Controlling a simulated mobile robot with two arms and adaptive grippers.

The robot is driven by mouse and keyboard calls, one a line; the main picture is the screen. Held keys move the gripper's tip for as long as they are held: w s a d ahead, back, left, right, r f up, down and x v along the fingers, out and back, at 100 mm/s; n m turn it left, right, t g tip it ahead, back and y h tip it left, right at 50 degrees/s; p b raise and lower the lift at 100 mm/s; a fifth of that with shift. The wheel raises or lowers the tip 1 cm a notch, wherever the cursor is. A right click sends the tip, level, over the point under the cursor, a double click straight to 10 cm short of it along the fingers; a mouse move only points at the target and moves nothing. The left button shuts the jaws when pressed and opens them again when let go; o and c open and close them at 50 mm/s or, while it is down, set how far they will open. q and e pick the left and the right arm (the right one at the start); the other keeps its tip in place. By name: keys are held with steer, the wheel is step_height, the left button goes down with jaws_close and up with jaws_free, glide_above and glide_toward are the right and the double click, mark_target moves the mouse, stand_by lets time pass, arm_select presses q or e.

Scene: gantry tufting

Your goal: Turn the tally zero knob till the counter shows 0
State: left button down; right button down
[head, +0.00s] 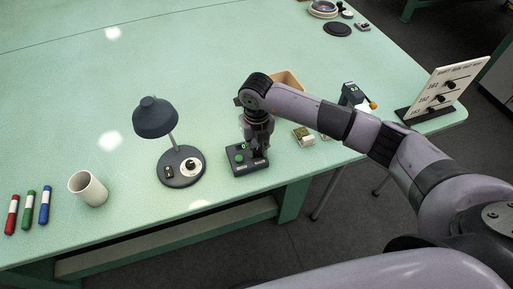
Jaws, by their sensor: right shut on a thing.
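My right gripper (258,154) points down over the right part of the box and is shut on the tally zero knob, which the fingers hide. My left gripper is not in view.
A dark desk lamp (156,118) stands left of the counter. The green tabletop (60,110) is clear at back left.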

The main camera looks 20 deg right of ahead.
mark_target(257, 150)
steer(key=shift+m, duration=0.7)
steer(key=c, duration=1.4)
jaws_free()
steer(key=shift+o, duration=0.2)
steer(key=shift+r, duration=0.15)
step_height(257, 150, up, 12)
